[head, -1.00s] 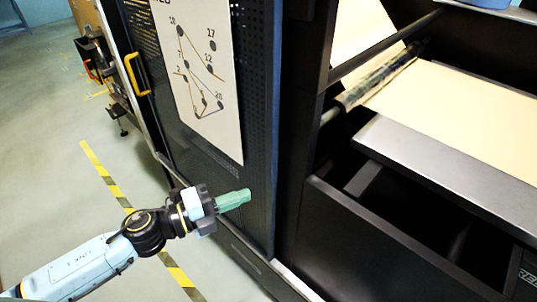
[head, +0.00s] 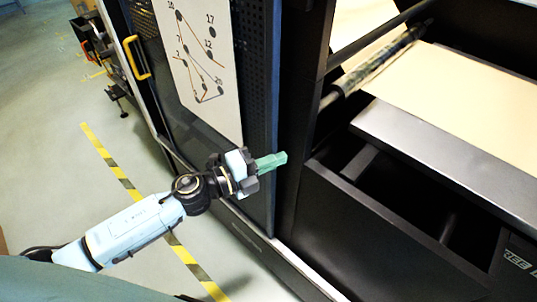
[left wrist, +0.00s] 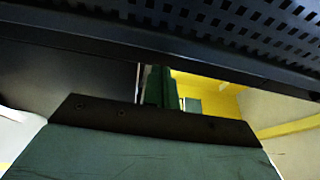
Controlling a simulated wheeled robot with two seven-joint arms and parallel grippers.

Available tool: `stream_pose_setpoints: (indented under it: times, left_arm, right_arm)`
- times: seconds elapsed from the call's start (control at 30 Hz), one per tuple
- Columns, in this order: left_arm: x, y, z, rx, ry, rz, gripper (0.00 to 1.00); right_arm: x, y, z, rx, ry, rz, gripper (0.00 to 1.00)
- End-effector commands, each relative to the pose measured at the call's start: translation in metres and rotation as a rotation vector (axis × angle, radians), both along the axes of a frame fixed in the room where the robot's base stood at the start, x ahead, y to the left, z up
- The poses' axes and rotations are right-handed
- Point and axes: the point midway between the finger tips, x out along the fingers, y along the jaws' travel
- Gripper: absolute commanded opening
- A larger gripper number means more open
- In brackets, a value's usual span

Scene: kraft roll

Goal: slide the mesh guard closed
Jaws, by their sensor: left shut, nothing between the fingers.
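The mesh guard (head: 257,70) is a dark perforated panel on the machine front, with a numbered poster (head: 205,60) and a yellow handle (head: 137,57) at its left edge. To its right the machine front is uncovered. My left gripper (head: 280,160) is shut and empty, its green fingertips by the guard's right edge, overlapping it in the head view. I cannot tell whether they touch it. In the left wrist view the perforated panel (left wrist: 225,25) and its dark lower edge cross the top, close to the camera. My right gripper is not in view.
Right of the guard stands a dark post (head: 301,110), then an open bay with brown kraft paper (head: 480,90) and a roller (head: 385,57). Yellow-black tape (head: 120,176) marks the floor at left. The floor beside my left arm is clear.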

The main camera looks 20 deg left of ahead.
Motion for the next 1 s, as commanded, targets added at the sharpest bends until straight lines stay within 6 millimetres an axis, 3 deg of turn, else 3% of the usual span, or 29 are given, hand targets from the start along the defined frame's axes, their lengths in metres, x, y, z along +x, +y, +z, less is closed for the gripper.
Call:
stream_pose_setpoints:
  times: [0.2,0.67,0.83,1.0]
  left_arm:
    - [0.007,0.015,-0.001,0.0,0.0,0.001,0.0]
    - [0.009,0.02,-0.001,0.001,-0.001,0.0,0.0]
    - [0.02,0.042,-0.002,0.004,-0.002,0.004,0.0]
    - [0.039,0.081,-0.003,0.005,-0.004,0.008,0.0]
  right_arm:
    - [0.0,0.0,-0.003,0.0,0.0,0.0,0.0]
    - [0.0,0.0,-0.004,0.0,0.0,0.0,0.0]
    - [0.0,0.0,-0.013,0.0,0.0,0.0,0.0]
    - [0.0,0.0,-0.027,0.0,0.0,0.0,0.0]
